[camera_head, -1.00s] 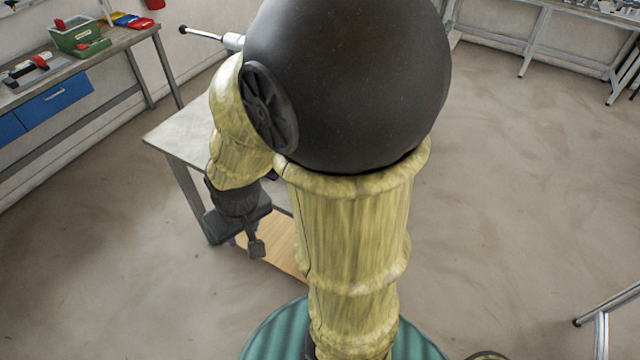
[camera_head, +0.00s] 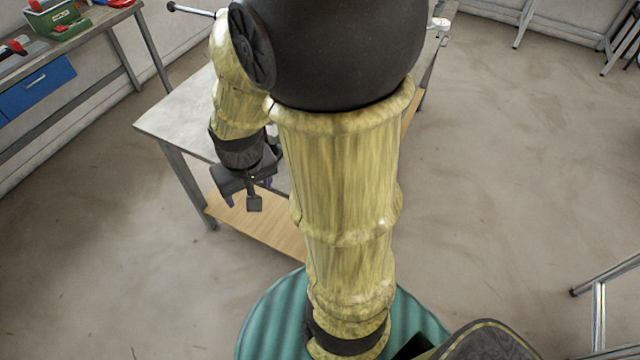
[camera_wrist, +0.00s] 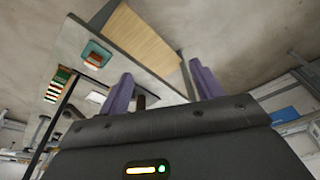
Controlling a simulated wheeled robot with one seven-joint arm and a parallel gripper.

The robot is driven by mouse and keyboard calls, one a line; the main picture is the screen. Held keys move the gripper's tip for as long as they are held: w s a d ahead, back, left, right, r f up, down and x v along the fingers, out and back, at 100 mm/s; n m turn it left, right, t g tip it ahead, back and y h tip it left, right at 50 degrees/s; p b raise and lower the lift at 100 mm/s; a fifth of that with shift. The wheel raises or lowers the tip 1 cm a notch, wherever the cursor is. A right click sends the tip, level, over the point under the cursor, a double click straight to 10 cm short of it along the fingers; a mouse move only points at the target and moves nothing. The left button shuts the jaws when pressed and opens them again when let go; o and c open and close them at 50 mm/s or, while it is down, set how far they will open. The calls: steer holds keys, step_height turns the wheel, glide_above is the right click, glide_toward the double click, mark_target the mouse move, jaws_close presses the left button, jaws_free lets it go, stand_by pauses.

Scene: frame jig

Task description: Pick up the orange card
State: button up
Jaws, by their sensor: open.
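My gripper (camera_head: 248,191) hangs in front of the near side of a grey worktable (camera_head: 172,122) in the head view. In the wrist view its two purple fingers (camera_wrist: 161,70) are apart, with nothing seen between them. The wrist view shows the table at a steep tilt. On it is a teal-rimmed tray or holder (camera_wrist: 90,46) with a small pale and orange patch inside; I cannot tell if that is the orange card. A striped green, white and orange item (camera_wrist: 60,82) lies farther left. My arm hides much of the tabletop in the head view.
The worktable has a wooden lower shelf (camera_head: 262,222). A bench with a blue drawer (camera_head: 38,86) and a green box (camera_head: 58,22) stands at the left wall. A metal-legged frame (camera_head: 600,300) stands at the right. The floor right of the table is clear.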

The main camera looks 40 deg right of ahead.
steer(key=w+d+f+m+g+b, duration=0.1)
steer(key=w+d+f+m+b, duration=0.1)
steer(key=d+m, duration=0.4)
steer(key=w+d+f+m+g+b, duration=0.1)
steer(key=d+m, duration=0.5)
steer(key=d, duration=1.1)
steer(key=shift+w+d+f+b, duration=0.15)
steer(key=shift+w+f+b, duration=0.45)
steer(key=shift+w, duration=0.45)
steer(key=shift+f, duration=0.15)
step_height(320, 180, down, 12)
steer(key=shift+f+p, duration=0.1)
steer(key=shift+p, duration=0.55)
steer(key=shift+d+f+p, duration=0.15)
steer(key=shift+f+p, duration=0.45)
steer(key=shift+f, duration=1.95)
